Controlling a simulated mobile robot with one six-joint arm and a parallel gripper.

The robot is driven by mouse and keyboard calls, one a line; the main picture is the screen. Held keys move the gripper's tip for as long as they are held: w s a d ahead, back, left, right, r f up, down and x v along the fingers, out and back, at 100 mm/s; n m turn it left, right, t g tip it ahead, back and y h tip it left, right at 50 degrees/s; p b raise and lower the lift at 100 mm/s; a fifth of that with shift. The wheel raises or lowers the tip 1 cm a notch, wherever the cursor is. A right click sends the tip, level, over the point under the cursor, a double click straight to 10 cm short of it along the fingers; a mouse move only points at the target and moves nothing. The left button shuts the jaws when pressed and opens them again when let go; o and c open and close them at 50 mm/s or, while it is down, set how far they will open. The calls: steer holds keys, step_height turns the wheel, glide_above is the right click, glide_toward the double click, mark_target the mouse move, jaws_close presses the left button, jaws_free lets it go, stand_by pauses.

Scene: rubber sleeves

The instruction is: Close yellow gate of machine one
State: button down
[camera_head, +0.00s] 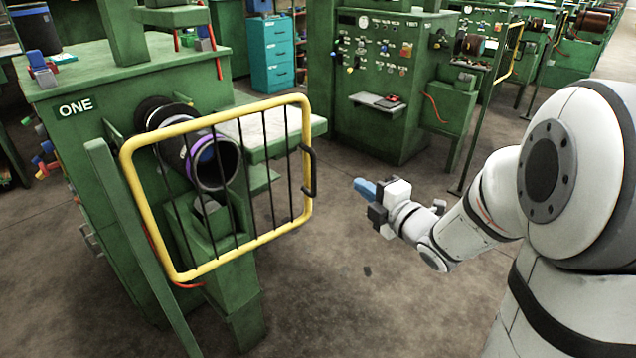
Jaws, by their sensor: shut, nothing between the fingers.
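The yellow gate (225,263) has a tubular frame with thin black bars. It hangs from a green post on the left, in front of the green machine marked ONE (118,107). A black handle (309,171) sits on the gate's right side. A black cylinder (214,163) with a purple ring shows behind the bars. My gripper (362,187), with blue fingers, is shut and empty. In the picture it is right of the handle and a little lower, apart from it. How far the gate stands from the machine is hard to tell.
A green slanted post (140,245) stands at the gate's left. Behind are a teal drawer cabinet (270,55) and another green machine (385,75) with a control panel. Bare floor (350,310) lies below my gripper.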

steer(key=w+a+n+y+p, duration=0.1)
steer(key=w+a, duration=0.7)
steer(key=a, duration=0.2)
steer(key=shift+w+f+y+p, duration=0.2)
steer(key=shift+f+y+p, duration=0.1)
